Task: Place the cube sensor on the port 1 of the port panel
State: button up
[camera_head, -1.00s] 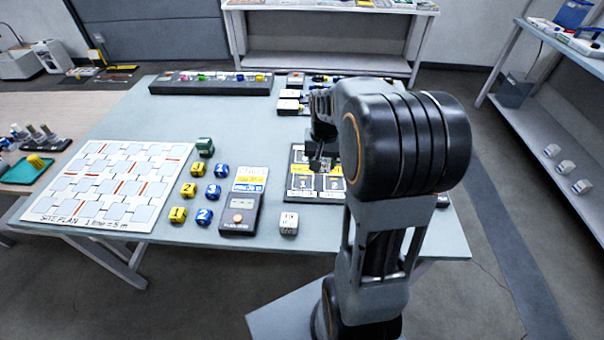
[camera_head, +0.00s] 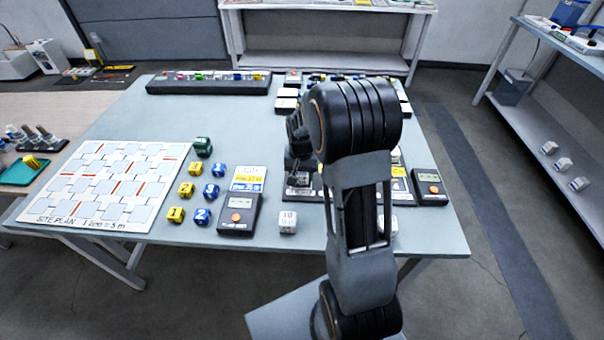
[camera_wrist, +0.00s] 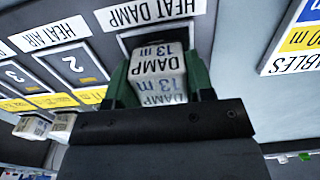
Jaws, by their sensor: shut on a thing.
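My gripper (camera_wrist: 158,95) has green fingers and is shut on a white cube sensor (camera_wrist: 158,65) marked "DAMP 13 m" in the wrist view. The cube is in front of a framed port below the "HEAT DAMP" label; it hides that port's number. Whether it touches the port panel (camera_wrist: 105,58) is unclear. Port 2 (camera_wrist: 75,68) and port 3 (camera_wrist: 14,76) show to the left, empty. In the head view my gripper (camera_head: 298,178) is low over the panel's left part, and my arm hides much of the panel. The held cube is not clear there.
A white cube (camera_head: 288,222) stands in front of the panel. A meter (camera_head: 239,213) lies left of it, beside several yellow and blue cubes. Another meter (camera_head: 430,188) lies to the right.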

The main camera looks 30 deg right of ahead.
jog(key=shift+f, duration=0.2)
jog(key=o, duration=0.9)
jog(key=shift+o, duration=0.2)
notch_tip(320, 180, up, 12)
jog(key=s+a+r+n+t, duration=0.1)
jog(key=s+a+n, duration=0.2)
jog(key=s, duration=0.5)
jog(key=s+a+r+n+t, duration=0.2)
jog(key=s+a+n, duration=0.1)
jog(key=s+a, duration=0.3)
jog(key=shift+s+a+p, duration=0.25)
jog(key=shift+s+p, duration=0.15)
jog(key=shift+s, duration=0.7)
